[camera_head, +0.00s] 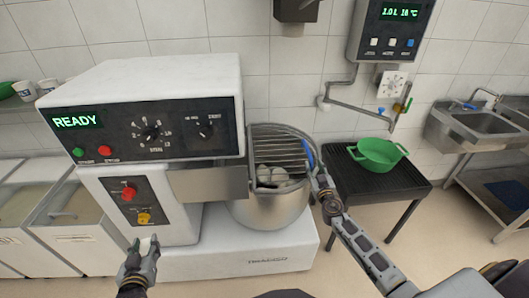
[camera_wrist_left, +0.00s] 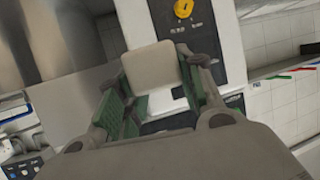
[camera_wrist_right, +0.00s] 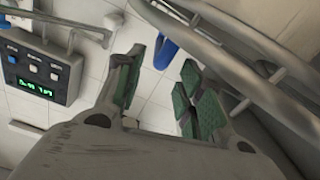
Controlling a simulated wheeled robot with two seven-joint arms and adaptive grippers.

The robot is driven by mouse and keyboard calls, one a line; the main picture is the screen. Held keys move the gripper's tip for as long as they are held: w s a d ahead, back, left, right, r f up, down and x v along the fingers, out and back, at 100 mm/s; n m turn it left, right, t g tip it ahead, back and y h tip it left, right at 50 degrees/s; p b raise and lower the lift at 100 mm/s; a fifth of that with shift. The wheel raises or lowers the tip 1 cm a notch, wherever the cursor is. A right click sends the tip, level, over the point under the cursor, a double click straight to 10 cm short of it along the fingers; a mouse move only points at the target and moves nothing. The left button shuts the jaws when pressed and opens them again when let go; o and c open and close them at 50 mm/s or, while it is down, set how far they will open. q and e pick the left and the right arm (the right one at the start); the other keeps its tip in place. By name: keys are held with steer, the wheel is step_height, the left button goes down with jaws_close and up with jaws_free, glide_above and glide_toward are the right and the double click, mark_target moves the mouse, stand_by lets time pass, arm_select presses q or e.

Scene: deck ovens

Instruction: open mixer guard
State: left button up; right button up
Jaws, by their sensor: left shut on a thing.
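The mixer (camera_head: 150,110) stands at the left with its steel bowl (camera_head: 272,212) on the right side. The wire guard (camera_head: 275,145) lies over the bowl, with pale dough (camera_head: 272,175) visible inside. A blue handle (camera_head: 309,155) is on the guard's right edge; it also shows in the right wrist view (camera_wrist_right: 165,50). My right gripper (camera_head: 317,180) is open beside the handle; in the right wrist view its fingers (camera_wrist_right: 160,95) are apart and the handle appears beyond them. My left gripper (camera_head: 143,250) is shut on a pale beige block (camera_wrist_left: 152,66), in front of the mixer's lower panel.
A black rack table (camera_head: 345,180) with a green bowl (camera_head: 378,152) stands to the right of the mixer. A wall control unit (camera_head: 390,30) with a pipe hangs above it. A steel sink (camera_head: 480,125) is at the right. White bins (camera_head: 75,225) stand at the left.

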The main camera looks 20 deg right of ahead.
mark_target(309, 155)
steer(key=shift+x, duration=4.4)
jaws_close()
